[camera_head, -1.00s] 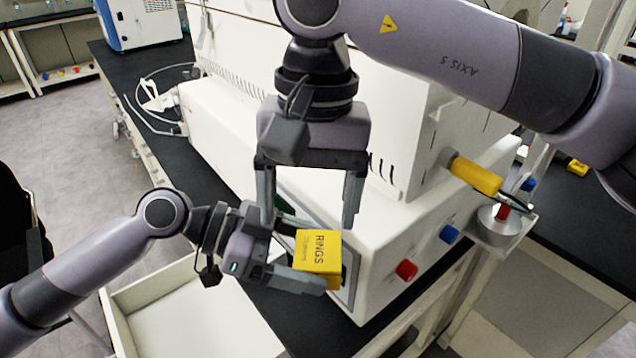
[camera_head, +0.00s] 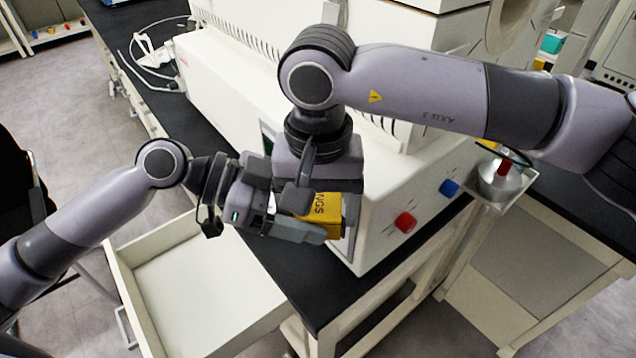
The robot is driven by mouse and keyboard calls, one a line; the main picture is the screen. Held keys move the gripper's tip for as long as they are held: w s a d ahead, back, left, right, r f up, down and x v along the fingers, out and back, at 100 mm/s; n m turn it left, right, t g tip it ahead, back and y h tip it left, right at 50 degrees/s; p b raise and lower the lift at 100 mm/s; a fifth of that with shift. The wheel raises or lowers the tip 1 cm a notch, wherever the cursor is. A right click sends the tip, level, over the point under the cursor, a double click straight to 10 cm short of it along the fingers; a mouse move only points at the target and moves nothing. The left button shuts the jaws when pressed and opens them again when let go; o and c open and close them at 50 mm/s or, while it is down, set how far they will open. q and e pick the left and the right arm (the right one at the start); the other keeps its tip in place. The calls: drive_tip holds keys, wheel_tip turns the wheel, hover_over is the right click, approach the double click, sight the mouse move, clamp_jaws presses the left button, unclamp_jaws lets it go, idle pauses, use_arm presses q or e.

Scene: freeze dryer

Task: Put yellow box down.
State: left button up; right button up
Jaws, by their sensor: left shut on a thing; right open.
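The yellow box (camera_head: 325,212), with dark lettering ending in "NGS", is held in my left gripper (camera_head: 308,222) at the front of the white machine. It is off the surface as far as I can see, above the black bench edge. My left gripper is shut on it from the left. My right gripper (camera_head: 318,185) points down directly over the box and is open. Its fingers are largely hidden by its own body and my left gripper, so I cannot tell whether they touch the box.
An open, empty white drawer (camera_head: 190,292) lies below at the lower left. The black bench top (camera_head: 335,292) has a narrow free strip before the machine (camera_head: 385,205). The machine's front has a red knob (camera_head: 405,222) and a blue knob (camera_head: 449,187). A metal flask (camera_head: 497,180) stands at right.

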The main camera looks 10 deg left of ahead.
drive_tip(key=shift+f, duration=0.25)
drive_tip(key=c, duration=0.7)
use_arm(q)
drive_tip(key=o, duration=1)
drive_tip(key=shift+c, duration=0.2)
